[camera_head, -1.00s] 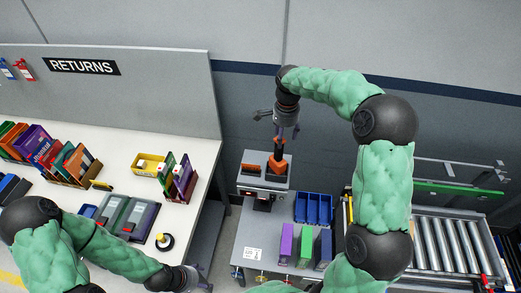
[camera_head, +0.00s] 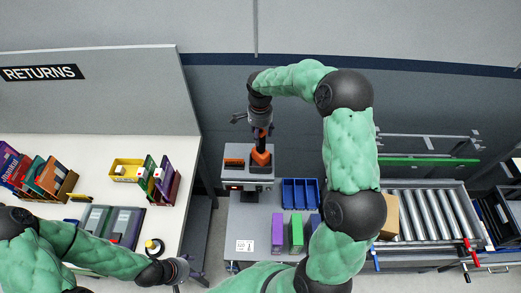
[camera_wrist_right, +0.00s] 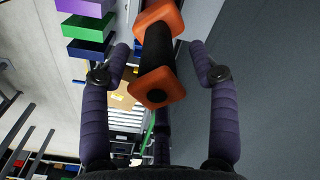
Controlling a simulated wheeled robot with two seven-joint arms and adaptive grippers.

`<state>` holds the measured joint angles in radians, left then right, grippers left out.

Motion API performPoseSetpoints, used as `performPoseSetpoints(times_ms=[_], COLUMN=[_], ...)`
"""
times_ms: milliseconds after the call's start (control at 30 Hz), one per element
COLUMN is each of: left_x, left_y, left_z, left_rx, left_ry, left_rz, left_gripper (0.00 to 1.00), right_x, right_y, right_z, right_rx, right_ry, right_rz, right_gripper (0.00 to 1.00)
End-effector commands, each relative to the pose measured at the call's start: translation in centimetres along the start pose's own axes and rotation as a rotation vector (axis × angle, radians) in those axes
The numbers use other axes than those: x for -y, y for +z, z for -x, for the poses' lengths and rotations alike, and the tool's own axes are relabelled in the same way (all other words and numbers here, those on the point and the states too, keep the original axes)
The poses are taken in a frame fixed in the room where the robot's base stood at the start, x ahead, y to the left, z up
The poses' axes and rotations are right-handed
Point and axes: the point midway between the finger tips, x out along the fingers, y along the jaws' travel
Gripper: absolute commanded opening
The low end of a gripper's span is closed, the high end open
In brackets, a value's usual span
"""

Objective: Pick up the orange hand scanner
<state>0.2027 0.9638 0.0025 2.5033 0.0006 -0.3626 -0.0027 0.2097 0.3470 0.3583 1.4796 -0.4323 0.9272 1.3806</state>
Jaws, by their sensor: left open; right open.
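The orange hand scanner (camera_head: 261,157) stands upright on a grey boxy unit (camera_head: 235,175) at the back of the right-hand bench in the head view. My right gripper (camera_head: 256,122) points down just above it, jaws open. In the right wrist view the scanner's black grip (camera_wrist_right: 159,55) and orange ends show between the two spread fingers of my right gripper (camera_wrist_right: 158,62), with gaps on both sides. I see no contact. My left gripper (camera_head: 190,270) is open and empty at the lower left, beyond the front right part of the white table.
An orange piece (camera_head: 234,162) lies on the unit left of the scanner. A roller conveyor (camera_head: 430,213) with a cardboard box (camera_head: 389,215) is right. The white table (camera_head: 100,150) holds books and devices.

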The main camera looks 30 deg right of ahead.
Motion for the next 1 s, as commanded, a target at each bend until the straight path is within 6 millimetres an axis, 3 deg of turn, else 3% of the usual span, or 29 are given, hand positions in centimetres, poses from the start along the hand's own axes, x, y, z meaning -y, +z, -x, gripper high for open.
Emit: performPoseSetpoints(times_ms=[200,533,733,767,1000], left_x=[-0.2,-0.2,-0.2,-0.2,-0.2], left_y=[0.0,0.0,0.0,0.0,0.0], left_z=[0.6,0.6,0.6,0.6,0.6], left_rx=[0.0,0.0,0.0,0.0,0.0], left_ry=[0.0,0.0,0.0,0.0,0.0], left_rz=[0.0,0.0,0.0,0.0,0.0], left_gripper=[0.66,0.66,0.66,0.66,0.66], right_x=[-0.4,-0.3,-0.3,-0.3,-0.3], right_y=[0.1,0.1,0.1,0.1,0.1], right_z=[-2.8,-3.4,-3.4,-3.4,-3.3], right_rx=[0.002,0.0,0.001,0.001,0.0], right_ry=[0.003,0.0,0.0,0.0,0.0], right_rz=[0.0,0.0,0.0,0.0,0.0], right_gripper=[0.61,0.61,0.04,0.0,0.0])
